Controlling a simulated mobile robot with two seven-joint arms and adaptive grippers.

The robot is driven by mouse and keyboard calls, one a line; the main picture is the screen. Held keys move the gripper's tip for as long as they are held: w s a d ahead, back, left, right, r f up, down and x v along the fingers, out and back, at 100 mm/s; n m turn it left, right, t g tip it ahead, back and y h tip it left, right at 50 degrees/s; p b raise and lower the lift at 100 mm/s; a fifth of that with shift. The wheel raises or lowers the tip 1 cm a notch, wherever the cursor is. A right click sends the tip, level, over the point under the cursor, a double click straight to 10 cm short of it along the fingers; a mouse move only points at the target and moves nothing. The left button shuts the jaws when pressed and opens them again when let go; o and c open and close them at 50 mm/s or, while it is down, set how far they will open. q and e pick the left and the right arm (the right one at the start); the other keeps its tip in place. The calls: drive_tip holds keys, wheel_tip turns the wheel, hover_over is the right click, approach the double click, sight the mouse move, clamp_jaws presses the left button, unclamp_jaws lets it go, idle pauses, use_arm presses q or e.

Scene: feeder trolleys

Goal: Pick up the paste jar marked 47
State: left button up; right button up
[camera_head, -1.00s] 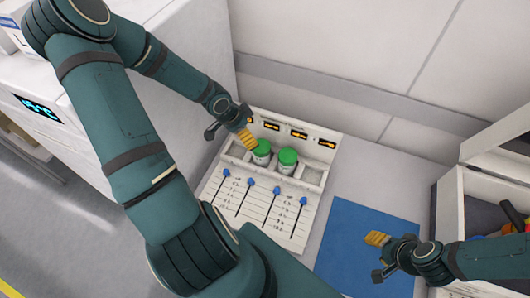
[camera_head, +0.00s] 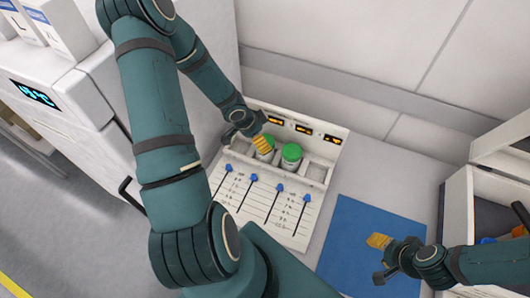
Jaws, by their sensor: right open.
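Two white jars with green lids stand in the holder (camera_head: 316,178), a white rack with a sloped front. The left jar (camera_head: 268,156) is partly hidden by my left gripper (camera_head: 258,142), whose yellow finger pads are over or against its lid. I cannot tell whether the gripper touches it or how far its fingers are apart. The right jar (camera_head: 291,154) stands clear beside it. I cannot read a number 47 on either jar. My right gripper (camera_head: 379,258) is open and empty over the blue mat (camera_head: 350,235).
The rack has small orange displays (camera_head: 303,129) behind the jars and blue sliders (camera_head: 279,187) on its front. An open white box (camera_head: 458,215) with mixed items is at the right. A white machine (camera_head: 70,90) stands at the left. A wall rises behind the rack.

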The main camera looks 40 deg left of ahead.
sight(268, 158)
use_arm(q)
drive_tip(key=b+x, duration=0.3)
drive_tip(key=x, duration=0.2)
drive_tip(key=shift+d, duration=0.1)
use_arm(e)
wheel_tip(268, 158, down, 4)
drive_tip(key=shift+a+f, duration=0.1)
use_arm(q)
drive_tip(key=shift+r, duration=0.1)
drive_tip(key=c, duration=1.3)
drive_tip(key=shift+w, duration=0.1)
